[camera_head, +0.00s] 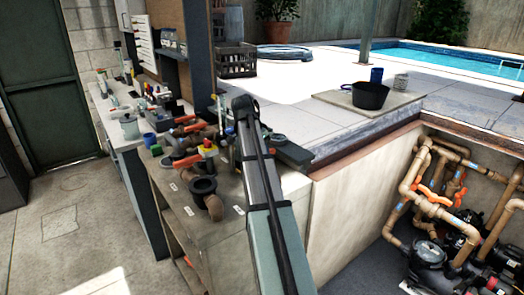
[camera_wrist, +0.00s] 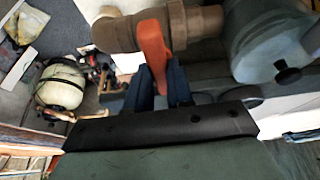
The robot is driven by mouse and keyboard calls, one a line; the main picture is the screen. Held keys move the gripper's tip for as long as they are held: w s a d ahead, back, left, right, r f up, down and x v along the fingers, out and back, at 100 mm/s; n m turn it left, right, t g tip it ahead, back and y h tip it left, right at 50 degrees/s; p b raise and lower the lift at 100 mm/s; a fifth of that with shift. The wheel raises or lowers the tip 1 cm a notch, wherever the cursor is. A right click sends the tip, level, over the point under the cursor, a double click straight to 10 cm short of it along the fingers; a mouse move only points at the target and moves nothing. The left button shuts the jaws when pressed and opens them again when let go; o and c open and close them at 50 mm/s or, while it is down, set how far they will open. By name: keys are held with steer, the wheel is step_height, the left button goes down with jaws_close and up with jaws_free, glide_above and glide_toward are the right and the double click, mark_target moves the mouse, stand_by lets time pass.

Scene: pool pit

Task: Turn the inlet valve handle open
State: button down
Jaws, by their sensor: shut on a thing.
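In the wrist view an orange valve handle (camera_wrist: 153,48) stands between the two blue fingers of my gripper (camera_wrist: 163,86). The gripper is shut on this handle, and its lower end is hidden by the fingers. The handle joins a brown valve and pipe (camera_wrist: 117,33) that runs across the top of the view. In the head view my arm crosses the middle, and I cannot make out the fingers or the held handle there. Orange handles also show on the workbench (camera_head: 186,162) and on the pit pipes (camera_head: 452,185); I cannot tell which is held.
In the wrist view a clear bluish housing (camera_wrist: 265,45) with a dark knob is close right of the handle. A pale rounded tank (camera_wrist: 62,85) is at left. In the head view, the crowded workbench (camera_head: 225,232) is left of the pit; the floor (camera_head: 60,235) left has free room.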

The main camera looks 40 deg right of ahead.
steer(key=n, duration=0.2)
steer(key=n+t, duration=0.1)
steer(key=n, duration=0.1)
steer(key=shift+s+t, duration=0.2)
steer(key=shift+t, duration=0.1)
steer(key=n+t+y, duration=0.1)
steer(key=n, duration=0.3)
steer(key=shift+d+n, duration=0.1)
steer(key=shift+n, duration=0.2)
steer(key=n+y, duration=0.1)
steer(key=n, duration=0.1)
steer(key=n+t, duration=0.1)
steer(key=n, duration=0.1)
steer(key=shift+s+d+y, duration=0.1)
steer(key=shift+d+y, duration=0.05)
steer(key=shift+y, duration=0.25)
steer(key=shift+n+t+y, duration=0.3)
steer(key=shift+n+y, duration=0.5)
steer(key=shift+n, duration=1.7)
steer(key=c, duration=1)
jaws_free()
